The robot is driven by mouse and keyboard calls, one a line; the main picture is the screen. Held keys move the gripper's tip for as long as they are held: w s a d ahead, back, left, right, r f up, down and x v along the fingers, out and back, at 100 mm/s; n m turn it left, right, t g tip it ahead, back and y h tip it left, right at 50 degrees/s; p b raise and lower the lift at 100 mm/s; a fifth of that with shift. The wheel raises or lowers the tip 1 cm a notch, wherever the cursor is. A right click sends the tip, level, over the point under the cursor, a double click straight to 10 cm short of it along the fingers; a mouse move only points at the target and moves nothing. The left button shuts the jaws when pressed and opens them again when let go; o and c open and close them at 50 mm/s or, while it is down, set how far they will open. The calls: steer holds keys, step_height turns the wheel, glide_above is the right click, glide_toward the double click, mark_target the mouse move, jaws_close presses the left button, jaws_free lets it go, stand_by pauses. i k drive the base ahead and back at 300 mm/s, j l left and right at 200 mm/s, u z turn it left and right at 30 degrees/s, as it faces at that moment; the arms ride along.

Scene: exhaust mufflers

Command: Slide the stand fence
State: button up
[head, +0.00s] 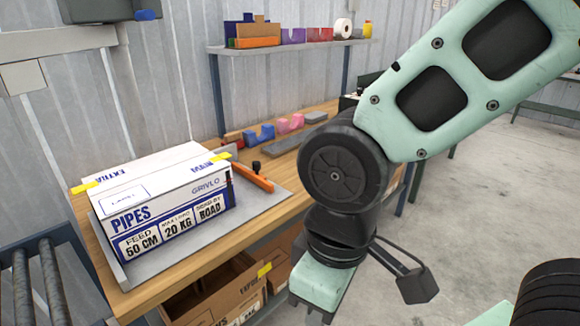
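An orange bar with a black knob (252,177), which looks like the stand fence, lies on a grey metal plate (275,200), the stand, on the wooden bench. The bar is at the right end of a white and blue PIPES carton (160,196) that sits on the plate. I cannot tell whether bar and carton touch. My gripper (312,312) points down at the bottom edge of the view, in front of the bench and to the right of the stand, apart from the bar. Its fingertips are cut off by the frame, so its opening is not clear.
Blue and pink cradles (262,136) and a grey slab stand farther back on the bench (125,296). A shelf (290,47) with coloured holders is above. Open brown cartons (215,292) sit below the bench. The floor (480,200) at right is clear.

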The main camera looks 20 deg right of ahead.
mark_target(255, 176)
steer(key=i+l+z, duration=0.15)
steer(key=i, duration=0.45)
steer(key=i+l+z, duration=0.2)
steer(key=i, duration=0.4)
steer(key=j, duration=0.1)
